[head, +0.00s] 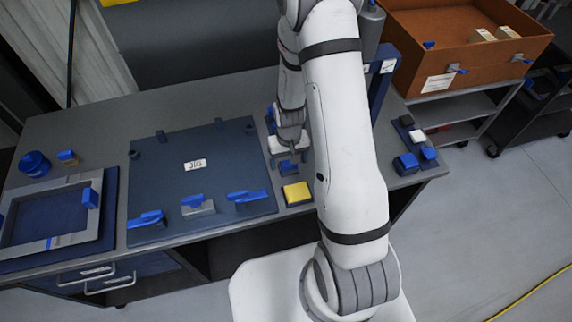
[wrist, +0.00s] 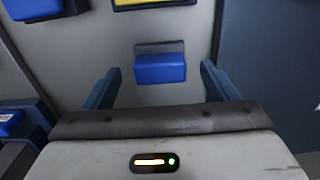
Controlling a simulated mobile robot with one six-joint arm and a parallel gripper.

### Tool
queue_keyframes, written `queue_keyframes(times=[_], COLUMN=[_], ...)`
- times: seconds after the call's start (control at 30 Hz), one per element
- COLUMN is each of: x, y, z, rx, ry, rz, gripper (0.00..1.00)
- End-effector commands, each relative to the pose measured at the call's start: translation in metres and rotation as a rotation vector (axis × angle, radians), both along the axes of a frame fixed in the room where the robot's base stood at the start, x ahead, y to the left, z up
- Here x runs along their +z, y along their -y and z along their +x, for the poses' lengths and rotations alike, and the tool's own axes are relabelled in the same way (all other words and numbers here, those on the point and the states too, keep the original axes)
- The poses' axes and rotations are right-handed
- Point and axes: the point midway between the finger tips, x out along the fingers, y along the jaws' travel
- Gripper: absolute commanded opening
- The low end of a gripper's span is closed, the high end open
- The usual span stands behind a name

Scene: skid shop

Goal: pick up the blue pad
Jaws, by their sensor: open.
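A small blue pad (wrist: 160,67) with a grey strip along one edge lies on the grey worktable. It shows in the middle of the wrist view, between my two fingers as seen from above. I cannot tell how high the fingertips are above the table.
A yellow block (head: 297,193) lies close by the pad, near the table's front edge. The jig board (head: 235,160) with several blue clamps is to the left. A dark tray of blue pieces (head: 408,163) is to the right. An orange bin (head: 405,50) stands behind.

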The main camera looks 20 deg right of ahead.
Motion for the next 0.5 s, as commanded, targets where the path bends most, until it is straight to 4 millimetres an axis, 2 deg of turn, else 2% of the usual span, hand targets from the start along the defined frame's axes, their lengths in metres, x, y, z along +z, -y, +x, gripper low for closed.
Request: queue_keyframes(times=[0.2,0.5], x=[-0.018,-0.021], y=[0.000,0.000], z=[0.000,0.000], rx=[0.000,0.001], ry=[-0.001,0.001], rz=[0.000,0.000], gripper=[0.80,0.78])
